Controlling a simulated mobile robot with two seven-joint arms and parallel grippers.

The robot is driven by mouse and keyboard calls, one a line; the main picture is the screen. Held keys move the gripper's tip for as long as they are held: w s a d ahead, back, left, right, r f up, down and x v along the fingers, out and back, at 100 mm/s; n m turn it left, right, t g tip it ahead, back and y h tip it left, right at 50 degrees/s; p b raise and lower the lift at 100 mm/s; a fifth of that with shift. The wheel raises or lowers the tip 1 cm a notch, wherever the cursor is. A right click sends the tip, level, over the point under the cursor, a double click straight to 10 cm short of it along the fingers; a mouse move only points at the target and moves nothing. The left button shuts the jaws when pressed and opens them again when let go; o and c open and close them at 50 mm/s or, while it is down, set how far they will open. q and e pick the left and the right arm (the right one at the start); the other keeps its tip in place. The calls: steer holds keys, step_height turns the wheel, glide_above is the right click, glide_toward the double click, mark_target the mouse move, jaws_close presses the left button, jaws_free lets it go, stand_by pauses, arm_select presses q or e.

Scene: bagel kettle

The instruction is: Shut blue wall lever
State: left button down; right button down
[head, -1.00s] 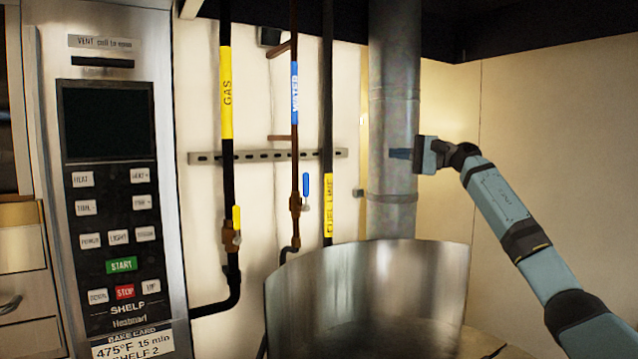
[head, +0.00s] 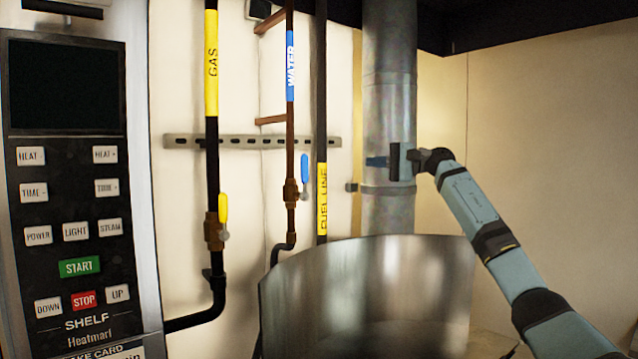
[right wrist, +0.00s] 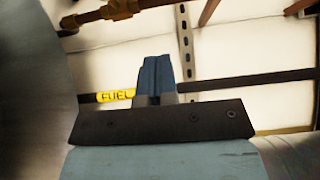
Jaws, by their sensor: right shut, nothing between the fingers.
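The blue wall lever (head: 305,168) is upright on the valve of the copper pipe with the blue WATER label (head: 290,66), in the head view. It stands parallel to its pipe, just to the right of it. My right gripper (head: 368,162) is in front of the grey metal duct, to the right of the lever and apart from it, pointing left. In the right wrist view its fingers (right wrist: 154,78) are together and empty, and the blue lever cannot be made out. My left gripper is not in view.
A yellow lever (head: 223,208) is on the GAS pipe (head: 211,110) at the left. The FUEL LINE pipe (head: 321,120) and the grey duct (head: 389,100) stand right of the lever. A large metal kettle (head: 370,295) stands below. An oven control panel (head: 68,190) fills the left.

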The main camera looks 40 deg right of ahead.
mark_target(305, 178)
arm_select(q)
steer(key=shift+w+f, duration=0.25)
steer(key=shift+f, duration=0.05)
arm_select(e)
steer(key=shift+w+f, duration=0.25)
steer(key=shift+f, duration=0.4)
steer(key=shift+a, duration=0.1)
